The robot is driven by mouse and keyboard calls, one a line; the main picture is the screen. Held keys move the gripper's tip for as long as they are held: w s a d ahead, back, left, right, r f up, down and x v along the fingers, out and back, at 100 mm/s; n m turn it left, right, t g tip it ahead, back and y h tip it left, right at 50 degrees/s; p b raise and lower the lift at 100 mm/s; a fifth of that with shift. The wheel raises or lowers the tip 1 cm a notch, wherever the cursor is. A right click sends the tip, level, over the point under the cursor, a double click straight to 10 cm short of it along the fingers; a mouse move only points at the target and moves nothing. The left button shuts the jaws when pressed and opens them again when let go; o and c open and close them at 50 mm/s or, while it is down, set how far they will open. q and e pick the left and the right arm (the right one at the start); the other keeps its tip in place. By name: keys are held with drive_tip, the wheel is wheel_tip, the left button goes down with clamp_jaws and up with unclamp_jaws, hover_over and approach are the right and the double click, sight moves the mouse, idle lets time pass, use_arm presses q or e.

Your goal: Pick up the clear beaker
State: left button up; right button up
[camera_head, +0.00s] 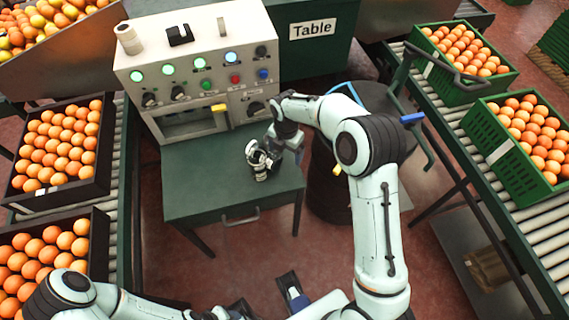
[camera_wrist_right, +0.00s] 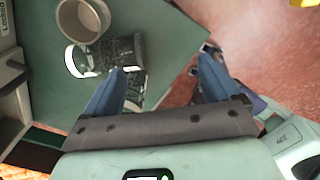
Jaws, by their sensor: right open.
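What looks like the clear beaker is a glassy, dark-looking vessel with bright rims (camera_head: 262,162) on the small green table (camera_head: 205,190). In the right wrist view it (camera_wrist_right: 126,48) is at upper left, just beyond the tip of the left finger and outside the gap. I cannot tell whether it stands or lies. My right gripper (camera_wrist_right: 160,78) is open, with no object between its blue fingers. In the head view, the right gripper (camera_head: 275,142) is close by the vessel, with its fingers hard to make out.
A beige cup (camera_wrist_right: 82,18) is beside the vessel in the right wrist view. A control panel (camera_head: 205,75) stands at the table's back edge. A dark barrel (camera_head: 330,180) is right of the table. Orange crates (camera_head: 85,195) line the left conveyor. The table's front left is clear.

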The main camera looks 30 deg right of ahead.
drive_tip(key=f, duration=0.4)
drive_tip(key=shift+w+a+f, duration=0.1)
drive_tip(key=shift+a+f, duration=0.1)
drive_tip(key=shift+f, duration=0.25)
